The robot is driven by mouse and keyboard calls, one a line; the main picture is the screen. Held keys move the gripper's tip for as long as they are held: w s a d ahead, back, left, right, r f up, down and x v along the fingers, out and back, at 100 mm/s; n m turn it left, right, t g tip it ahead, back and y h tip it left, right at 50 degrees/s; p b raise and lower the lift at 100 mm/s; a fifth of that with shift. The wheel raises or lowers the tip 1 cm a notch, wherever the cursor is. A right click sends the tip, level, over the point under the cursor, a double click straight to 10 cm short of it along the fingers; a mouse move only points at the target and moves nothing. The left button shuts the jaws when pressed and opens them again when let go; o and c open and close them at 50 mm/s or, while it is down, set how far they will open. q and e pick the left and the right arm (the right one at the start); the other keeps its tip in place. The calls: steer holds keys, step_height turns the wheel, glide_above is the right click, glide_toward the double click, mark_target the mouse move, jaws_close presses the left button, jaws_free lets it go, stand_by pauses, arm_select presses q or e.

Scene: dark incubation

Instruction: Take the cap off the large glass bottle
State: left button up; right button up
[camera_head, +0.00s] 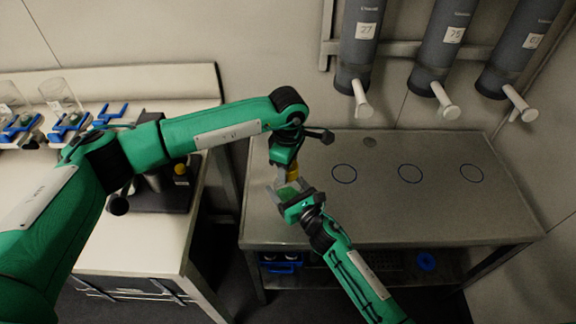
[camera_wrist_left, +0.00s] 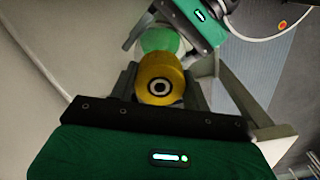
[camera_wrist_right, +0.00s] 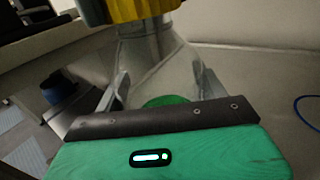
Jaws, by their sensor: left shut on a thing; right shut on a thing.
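The large glass bottle (camera_head: 287,193) is clear, with green contents at its bottom. It is at the left part of the grey metal table, and its glass shoulder fills the middle of the right wrist view (camera_wrist_right: 155,68). My right gripper (camera_head: 290,188) is shut around the bottle's body. The yellow cap (camera_head: 293,173) is at the bottle's mouth; its top, with a black ring mark, shows in the left wrist view (camera_wrist_left: 161,85). My left gripper (camera_head: 292,166) comes from above and is shut on the cap. I cannot tell whether cap and neck still touch.
The grey metal table (camera_head: 420,215) is bare to the right, with several blue circles marked on it. Grey dispensers (camera_head: 440,45) with white spouts hang over its back edge. A white bench (camera_head: 150,240) with a dark device (camera_head: 165,190) stands left, across a gap.

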arm_select(q)
steer(key=n, duration=0.9)
steer(key=shift+n, duration=0.3)
steer(key=o, duration=1.1)
steer(key=shift+r, duration=0.1)
